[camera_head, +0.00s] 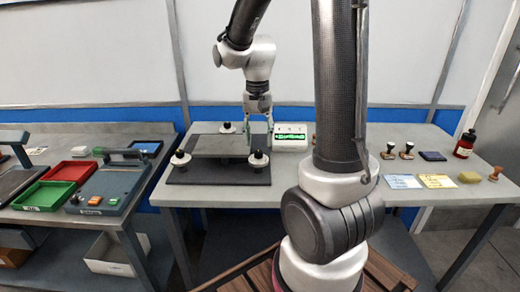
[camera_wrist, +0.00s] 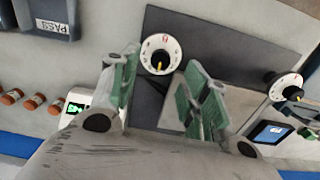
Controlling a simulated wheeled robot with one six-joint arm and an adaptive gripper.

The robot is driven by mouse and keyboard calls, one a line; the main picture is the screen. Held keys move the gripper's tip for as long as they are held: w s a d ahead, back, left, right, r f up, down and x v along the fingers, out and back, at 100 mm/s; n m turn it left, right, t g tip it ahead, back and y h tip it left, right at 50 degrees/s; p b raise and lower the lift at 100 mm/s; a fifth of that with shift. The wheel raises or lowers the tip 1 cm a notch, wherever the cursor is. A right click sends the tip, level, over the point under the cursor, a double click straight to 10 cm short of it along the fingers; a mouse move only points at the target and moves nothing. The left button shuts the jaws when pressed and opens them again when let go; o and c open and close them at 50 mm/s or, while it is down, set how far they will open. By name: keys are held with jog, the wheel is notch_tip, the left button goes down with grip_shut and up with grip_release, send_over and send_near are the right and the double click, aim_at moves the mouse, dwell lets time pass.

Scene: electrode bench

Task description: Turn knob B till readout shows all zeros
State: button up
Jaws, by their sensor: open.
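A readout box (camera_head: 290,136) with a lit green display stands at the back of the bench, right of my gripper. Its digits are too small to read. A dark base plate (camera_head: 212,177) carries a grey plate and black knobs on white dials near its corners. One dial knob (camera_wrist: 159,60) with a yellow pointer shows between my fingers in the wrist view, apart from them. Another dial knob (camera_wrist: 287,89) is at the right. I cannot tell which one is B. My gripper (camera_head: 258,122) is open and empty above the plate's back right; its green fingers (camera_wrist: 160,80) also show in the wrist view.
Stamps (camera_head: 407,150), a dark red bottle (camera_head: 465,143) and paper cards (camera_head: 437,181) lie to the right on the bench. The left bench holds a red tray (camera_head: 68,171) and a green tray (camera_head: 41,196). My arm hides part of the bench's middle.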

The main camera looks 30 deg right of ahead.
aim_at(258, 152)
notch_tip(258, 152, down, 5)
grip_shut()
dwell(0.4)
